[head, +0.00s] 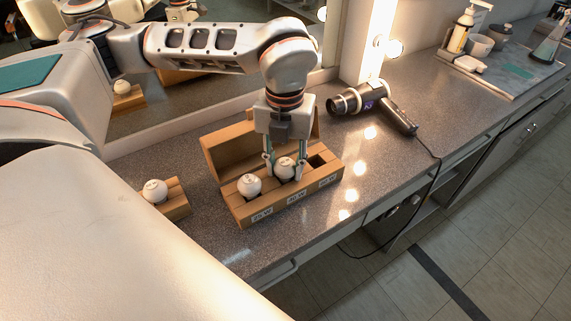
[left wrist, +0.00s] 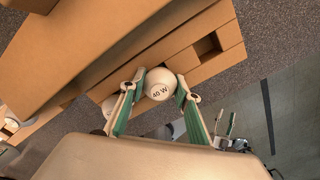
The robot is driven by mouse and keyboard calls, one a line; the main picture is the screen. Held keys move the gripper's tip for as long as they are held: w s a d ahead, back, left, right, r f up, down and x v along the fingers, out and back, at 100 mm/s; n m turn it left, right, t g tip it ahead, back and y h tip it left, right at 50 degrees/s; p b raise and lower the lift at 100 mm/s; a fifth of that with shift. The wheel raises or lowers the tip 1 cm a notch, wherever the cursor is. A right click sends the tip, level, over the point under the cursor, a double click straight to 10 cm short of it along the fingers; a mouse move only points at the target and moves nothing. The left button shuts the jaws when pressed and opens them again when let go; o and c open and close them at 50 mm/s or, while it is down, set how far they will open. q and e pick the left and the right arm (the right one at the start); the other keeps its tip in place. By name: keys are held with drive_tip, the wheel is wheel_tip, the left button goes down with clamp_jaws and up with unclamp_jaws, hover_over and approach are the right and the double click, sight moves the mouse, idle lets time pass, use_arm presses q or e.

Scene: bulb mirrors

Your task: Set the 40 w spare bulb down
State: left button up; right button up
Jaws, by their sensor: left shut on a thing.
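The 40 W spare bulb (head: 285,168) is a white globe in the middle place of an open brown box (head: 245,218) in the head view. My left gripper (head: 284,172) points down into the box and is shut on this bulb. In the left wrist view the bulb (left wrist: 160,83) shows its "40 W" print between the two green-padded fingers (left wrist: 151,92). The bulb's base is hidden, so I cannot tell whether it is fully seated. Another white bulb (head: 249,186) sits in the 25 W place on the left. The right place is an empty square hole (head: 318,161).
A small brown block (head: 178,199) with a white bulb (head: 155,190) stands left of the box. A hair dryer (head: 372,106) lies right of the box, its cord hanging over the counter edge. A mirror stands behind. A tray (head: 508,72) holds a soap pump at the far right.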

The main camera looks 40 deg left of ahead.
drive_tip(key=shift+s, duration=0.15)
use_arm(q)
drive_tip(key=shift+f, duration=0.1)
drive_tip(key=o, duration=1)
drive_tip(key=shift+o, duration=0.2)
use_arm(e)
drive_tip(key=shift+s+f, duration=0.1)
drive_tip(key=shift+s, duration=0.05)
use_arm(q)
drive_tip(key=shift+r, duration=0.65)
wheel_tip(320, 180, up, 10)
drive_tip(key=shift+r+p, duration=0.1)
drive_tip(key=shift+p, duration=0.6)
drive_tip(key=shift+r, duration=0.4)
use_arm(e)
drive_tip(key=shift+s+a+r, duration=0.2)
drive_tip(key=shift+a+r, duration=0.05)
drive_tip(key=shift+r, duration=0.1)
